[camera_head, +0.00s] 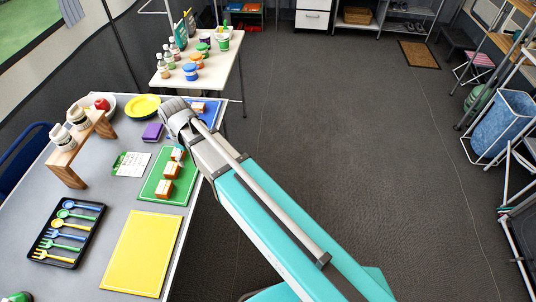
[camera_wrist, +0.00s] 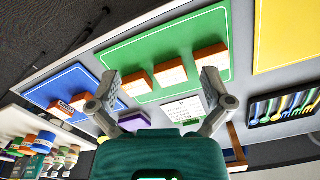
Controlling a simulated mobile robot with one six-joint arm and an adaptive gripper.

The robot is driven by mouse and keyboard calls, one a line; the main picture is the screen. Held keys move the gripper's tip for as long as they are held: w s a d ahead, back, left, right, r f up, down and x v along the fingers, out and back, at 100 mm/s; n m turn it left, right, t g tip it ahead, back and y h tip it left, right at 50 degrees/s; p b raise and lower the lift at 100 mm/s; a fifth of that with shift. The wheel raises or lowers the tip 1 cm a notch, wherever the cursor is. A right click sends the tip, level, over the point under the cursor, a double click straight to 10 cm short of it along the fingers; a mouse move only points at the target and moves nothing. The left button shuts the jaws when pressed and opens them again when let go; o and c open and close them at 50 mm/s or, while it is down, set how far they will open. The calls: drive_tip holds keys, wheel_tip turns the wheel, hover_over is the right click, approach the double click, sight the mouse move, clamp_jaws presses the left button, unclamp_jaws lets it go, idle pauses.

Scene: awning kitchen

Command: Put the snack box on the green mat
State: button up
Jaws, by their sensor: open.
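Several orange-and-white boxes are in view, and I cannot tell which is the snack box. Three boxes stand in a row on the green mat (camera_head: 151,190); the nearest box (camera_head: 163,188) shows clearly, and the farthest is partly hidden by my arm. In the wrist view the green mat (camera_wrist: 118,57) holds the middle box (camera_wrist: 170,73) and its neighbours. Other orange-and-white packaging (camera_wrist: 60,109) lies on the blue mat (camera_wrist: 77,80). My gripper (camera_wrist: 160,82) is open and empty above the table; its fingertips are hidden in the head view.
A yellow mat (camera_head: 143,253) and a black cutlery tray (camera_head: 67,234) lie on the near table. A purple box (camera_head: 153,132), a white-and-green card (camera_head: 131,164) and a yellow plate (camera_head: 143,105) are left of the mats. A wooden rack (camera_head: 67,172) holds jars. Open floor lies right.

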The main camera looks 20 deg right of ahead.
drive_tip(key=s+d+m, duration=0.3)
drive_tip(key=d+m, duration=0.1)
drive_tip(key=d, duration=0.8)
drive_tip(key=s+d+m, duration=0.4)
drive_tip(key=d+m, duration=0.1)
drive_tip(key=d, duration=0.7)
drive_tip(key=shift+d, duration=0.3)
drive_tip(key=shift+r, duration=0.1)
wheel_tip(320, 180, up, 4)
drive_tip(key=p, duration=0.4)
